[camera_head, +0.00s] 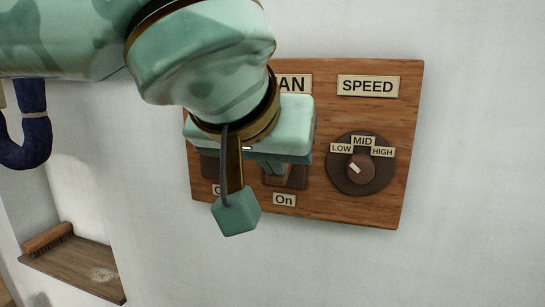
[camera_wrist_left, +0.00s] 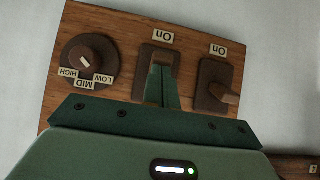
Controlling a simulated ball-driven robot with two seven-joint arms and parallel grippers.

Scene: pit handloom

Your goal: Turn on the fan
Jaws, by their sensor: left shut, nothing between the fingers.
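A wooden switch board (camera_head: 405,120) is fixed to the white wall. Its "FAN" label (camera_head: 295,84) is partly covered by my arm. Below that label is the fan switch (camera_head: 296,178), a brown rocker or lever switch with an "On" label (camera_head: 285,200) under it. My left gripper (camera_head: 275,172) is shut and empty, with its fingers right at this switch. In the left wrist view, upside down, the shut fingertips (camera_wrist_left: 160,72) overlap the middle switch (camera_wrist_left: 147,58) near its lever. I cannot tell whether they touch. My right gripper is not in view.
A second switch (camera_wrist_left: 208,80) with its own "On" label sits beside the fan switch. A round speed knob (camera_head: 361,166) marked LOW, MID and HIGH has its white mark towards LOW. A brush (camera_head: 48,238) lies on a wooden shelf (camera_head: 85,272) at lower left.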

